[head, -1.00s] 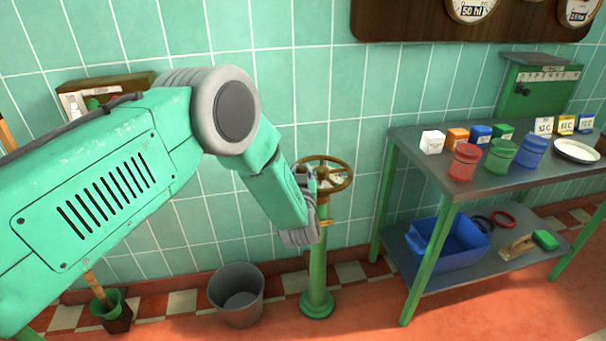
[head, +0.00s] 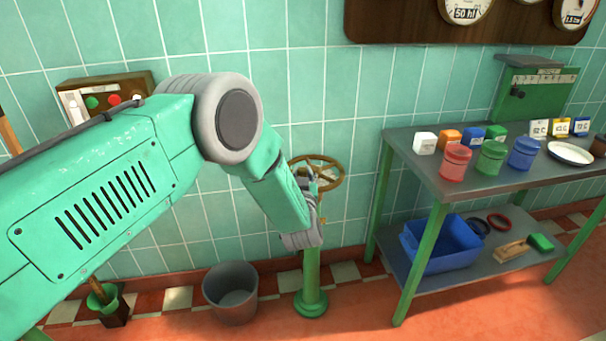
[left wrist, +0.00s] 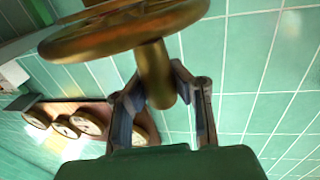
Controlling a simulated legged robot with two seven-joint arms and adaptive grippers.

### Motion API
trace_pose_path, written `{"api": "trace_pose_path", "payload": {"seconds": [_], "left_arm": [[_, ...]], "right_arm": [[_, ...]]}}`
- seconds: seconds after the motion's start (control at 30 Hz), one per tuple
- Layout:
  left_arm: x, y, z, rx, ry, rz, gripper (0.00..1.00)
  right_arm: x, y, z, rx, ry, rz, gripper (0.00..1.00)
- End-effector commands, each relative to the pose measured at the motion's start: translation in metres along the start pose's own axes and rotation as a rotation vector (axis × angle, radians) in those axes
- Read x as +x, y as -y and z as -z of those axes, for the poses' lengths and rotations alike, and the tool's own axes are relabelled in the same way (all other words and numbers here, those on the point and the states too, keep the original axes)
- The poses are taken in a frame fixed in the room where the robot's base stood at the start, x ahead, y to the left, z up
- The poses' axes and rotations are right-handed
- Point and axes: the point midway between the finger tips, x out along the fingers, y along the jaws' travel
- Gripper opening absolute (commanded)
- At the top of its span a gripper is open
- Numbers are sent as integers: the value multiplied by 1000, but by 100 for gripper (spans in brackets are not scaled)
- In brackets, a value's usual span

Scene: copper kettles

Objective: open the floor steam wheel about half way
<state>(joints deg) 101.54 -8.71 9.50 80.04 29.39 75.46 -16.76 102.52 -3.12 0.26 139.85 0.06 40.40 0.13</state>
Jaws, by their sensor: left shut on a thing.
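The floor steam wheel (head: 331,183) is a brass handwheel lying nearly flat on top of a green floor pedestal (head: 312,275) by the tiled wall. My left gripper (head: 311,181) is at the near left side of the wheel, and my forearm hides part of it. In the left wrist view the wheel rim (left wrist: 90,37) crosses the top. A short brass post (left wrist: 154,72) sticks out from the wheel between the two fingers of my left gripper (left wrist: 161,78), which is shut on it. I cannot tell whether the post is a handle or the hub. My right gripper is out of view.
A metal table (head: 430,170) with jars, small boxes and a plate stands right of the pedestal; a blue bin (head: 438,247) is on its lower shelf. A grey bucket (head: 231,298) stands left of the pedestal. A button box (head: 100,92) and gauge board (head: 400,22) hang on the wall.

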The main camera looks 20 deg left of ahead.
Motion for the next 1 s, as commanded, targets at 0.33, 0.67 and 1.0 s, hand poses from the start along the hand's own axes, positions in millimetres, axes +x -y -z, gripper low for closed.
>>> {"api": "trace_pose_path", "payload": {"seconds": [0.33,0.67,1.0], "left_arm": [[-5,1,-8,4,17,2,44],[-3,0,-6,4,12,0,44],[-61,-1,-6,6,15,-2,44]], "right_arm": [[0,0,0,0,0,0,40],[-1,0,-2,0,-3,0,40],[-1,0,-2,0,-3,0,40]]}}
